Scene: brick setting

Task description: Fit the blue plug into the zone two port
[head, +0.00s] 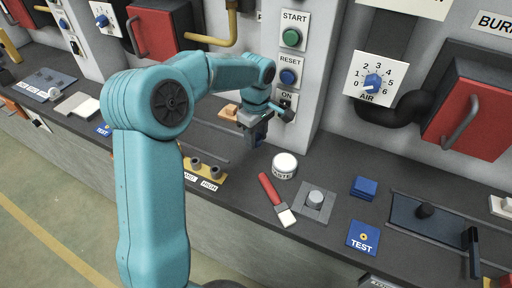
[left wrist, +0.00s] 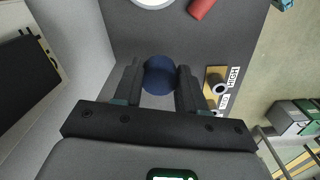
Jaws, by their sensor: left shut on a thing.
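My left gripper (head: 258,135) is above the dark counter, in front of the pillar with the START and RESET buttons. In the left wrist view its two black fingers are shut on a round blue piece, which looks like the blue plug (left wrist: 159,76). In the head view the plug is mostly hidden by the gripper. A yellow plate (head: 188,175) with grey round sockets and white labels, one reading HIGH, sits on the counter left of the gripper. It also shows in the left wrist view (left wrist: 213,76). I cannot tell which port is zone two. My right gripper is not in view.
The AIR dial (head: 374,82) is on the wall.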

